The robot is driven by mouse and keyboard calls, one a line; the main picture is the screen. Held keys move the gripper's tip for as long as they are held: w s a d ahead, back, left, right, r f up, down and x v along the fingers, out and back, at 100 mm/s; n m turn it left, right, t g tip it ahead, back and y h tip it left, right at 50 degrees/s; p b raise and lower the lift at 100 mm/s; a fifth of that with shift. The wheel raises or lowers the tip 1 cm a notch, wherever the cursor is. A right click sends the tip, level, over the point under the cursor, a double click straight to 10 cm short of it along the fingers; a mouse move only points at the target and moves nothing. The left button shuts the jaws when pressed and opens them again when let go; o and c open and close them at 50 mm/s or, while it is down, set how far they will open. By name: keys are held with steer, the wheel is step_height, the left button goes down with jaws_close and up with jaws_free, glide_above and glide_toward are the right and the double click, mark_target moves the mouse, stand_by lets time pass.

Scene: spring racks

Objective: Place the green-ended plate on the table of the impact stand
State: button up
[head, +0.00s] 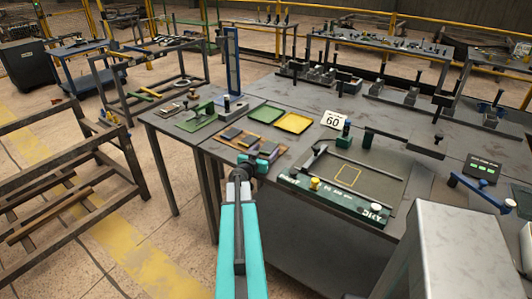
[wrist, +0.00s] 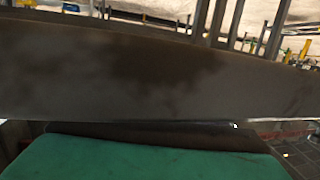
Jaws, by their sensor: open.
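My gripper (head: 262,155) is at the end of my teal arm, low over the near edge of the workbench, beside a wooden tray (head: 225,145). Its jaws are small and partly hidden by the arm. The tray holds dark flat plates (head: 232,133); I cannot tell which has green ends.
Behind the tray lie a green tray (head: 266,114) and a yellow tray (head: 294,123). A green fixture (head: 200,118) is at the bench's left. A dark framed board (head: 335,200) lies right of my gripper, near a "60" sign (head: 334,120). A rack (head: 60,170) stands left.

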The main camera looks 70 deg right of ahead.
steer(key=a, duration=0.4)
steer(key=a+r+b, duration=0.1)
steer(key=a, duration=0.2)
steer(key=shift+w, duration=0.2)
steer(key=a, duration=0.6)
steer(key=shift+w+r+p, duration=0.2)
steer(key=shift+r+p, duration=0.15)
steer(key=shift+r, duration=0.05)
